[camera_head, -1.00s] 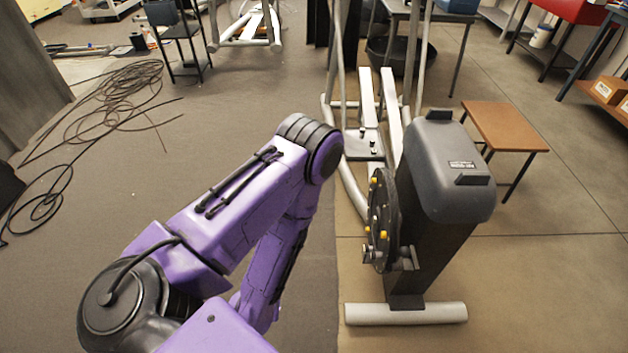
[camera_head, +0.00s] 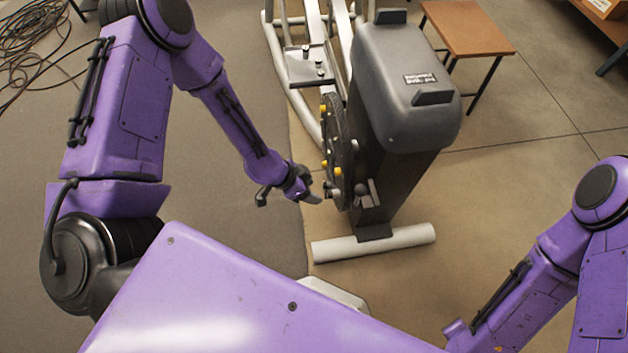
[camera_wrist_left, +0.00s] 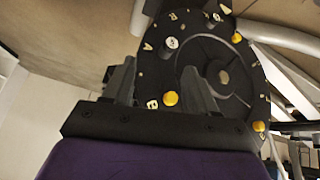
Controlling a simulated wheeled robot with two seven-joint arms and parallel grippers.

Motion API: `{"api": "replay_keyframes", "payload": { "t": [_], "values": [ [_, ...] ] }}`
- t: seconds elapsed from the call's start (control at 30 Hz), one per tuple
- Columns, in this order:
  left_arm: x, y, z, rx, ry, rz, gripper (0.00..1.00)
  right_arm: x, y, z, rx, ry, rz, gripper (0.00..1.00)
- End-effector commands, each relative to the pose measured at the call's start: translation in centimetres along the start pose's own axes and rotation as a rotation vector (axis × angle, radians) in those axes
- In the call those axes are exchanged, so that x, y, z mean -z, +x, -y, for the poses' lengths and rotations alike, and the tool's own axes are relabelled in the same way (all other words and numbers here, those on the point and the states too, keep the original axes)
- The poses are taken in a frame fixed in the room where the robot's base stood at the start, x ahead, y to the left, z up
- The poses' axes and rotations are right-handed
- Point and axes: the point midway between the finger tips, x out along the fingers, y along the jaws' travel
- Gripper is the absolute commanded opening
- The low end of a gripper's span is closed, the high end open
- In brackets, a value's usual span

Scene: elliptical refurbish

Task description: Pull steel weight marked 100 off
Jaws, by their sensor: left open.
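The black round disc (camera_head: 335,150) with yellow knobs stands upright on the left side of the grey machine housing (camera_head: 405,85). In the left wrist view the disc (camera_wrist_left: 240,75) carries pale letters and short round posts. One post with a pale, marked face (camera_wrist_left: 172,43) may be the steel weight; its marking is too small to read. My left gripper (camera_head: 288,198) is just left of the disc's lower part. In the left wrist view its fingers (camera_wrist_left: 160,80) are spread, with nothing held between them. A yellow knob (camera_wrist_left: 170,98) shows between the fingers. My right gripper is out of view.
The machine's pale foot bar (camera_head: 375,243) lies on the floor below the disc. Metal rails and a plate (camera_head: 310,65) extend behind. A wooden-topped stool (camera_head: 468,27) stands behind right. Cables (camera_head: 35,40) lie far left.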

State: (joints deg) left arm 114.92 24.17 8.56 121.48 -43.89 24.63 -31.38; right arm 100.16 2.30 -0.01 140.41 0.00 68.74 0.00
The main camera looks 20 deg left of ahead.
Motion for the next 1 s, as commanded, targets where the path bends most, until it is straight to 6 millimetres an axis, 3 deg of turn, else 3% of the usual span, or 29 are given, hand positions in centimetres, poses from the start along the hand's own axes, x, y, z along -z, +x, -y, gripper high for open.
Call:
{"api": "replay_keyframes", "payload": {
  "t": [0.03, 0.13, 0.6, 0.77, 1.0],
  "values": [
    [0.7, 0.7, 1.2, -0.006, 0.111, -0.015, 0.57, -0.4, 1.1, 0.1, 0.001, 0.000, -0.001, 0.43],
    [1.5, 1.0, 2.0, -0.017, 0.238, -0.012, 0.57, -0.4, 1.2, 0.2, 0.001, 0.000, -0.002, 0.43],
    [1.7, 9.7, 1.6, -0.023, 0.245, -0.009, 0.57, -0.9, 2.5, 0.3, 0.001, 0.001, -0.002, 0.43],
    [1.8, 10.8, 1.5, -0.023, 0.242, -0.010, 0.57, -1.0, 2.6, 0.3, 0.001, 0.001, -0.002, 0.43],
    [1.8, 10.9, 1.5, -0.022, 0.241, -0.010, 0.57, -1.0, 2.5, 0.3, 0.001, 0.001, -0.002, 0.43]
  ]
}}
